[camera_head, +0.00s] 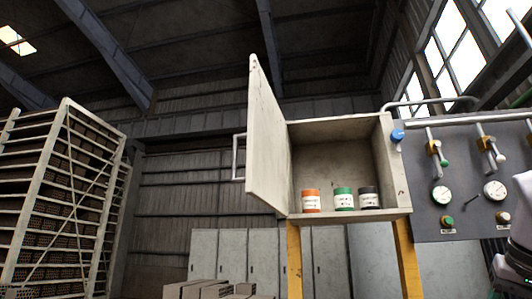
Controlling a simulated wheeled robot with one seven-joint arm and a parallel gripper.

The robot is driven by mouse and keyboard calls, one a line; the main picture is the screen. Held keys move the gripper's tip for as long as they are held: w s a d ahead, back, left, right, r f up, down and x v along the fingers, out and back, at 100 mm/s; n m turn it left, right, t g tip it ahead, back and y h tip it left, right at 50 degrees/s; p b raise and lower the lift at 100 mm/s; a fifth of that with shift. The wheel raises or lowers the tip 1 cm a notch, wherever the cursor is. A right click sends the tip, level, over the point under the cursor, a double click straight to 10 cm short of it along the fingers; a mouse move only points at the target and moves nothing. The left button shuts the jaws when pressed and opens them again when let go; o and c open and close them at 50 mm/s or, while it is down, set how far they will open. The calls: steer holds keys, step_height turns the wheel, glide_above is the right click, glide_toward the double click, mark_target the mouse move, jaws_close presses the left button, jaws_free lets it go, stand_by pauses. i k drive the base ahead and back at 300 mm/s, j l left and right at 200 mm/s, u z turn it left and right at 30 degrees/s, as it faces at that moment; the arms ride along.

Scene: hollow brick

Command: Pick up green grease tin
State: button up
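The green grease tin (344,199) stands upright inside the open cabinet (330,160), in the middle of a row of three tins on its floor. It has a green lid and a pale label. The orange tin (310,201) is to its left with a small gap. The dark tin (369,197) is close to its right. White and dark parts of my arm show at the lower right edge, apart from the cabinet. My gripper does not show clearly in this view.
The cabinet door (264,135) stands swung open on the left, with a handle (238,157). Yellow posts (294,260) are under the cabinet. A grey gauge panel (465,190) with valves adjoins its right side. A tall brick rack (65,195) is at far left; bricks (212,290) lie below.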

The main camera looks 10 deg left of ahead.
mark_target(344, 196)
steer(key=j+z, duration=0.35)
steer(key=j, duration=1.95)
steer(key=k+z, duration=0.05)
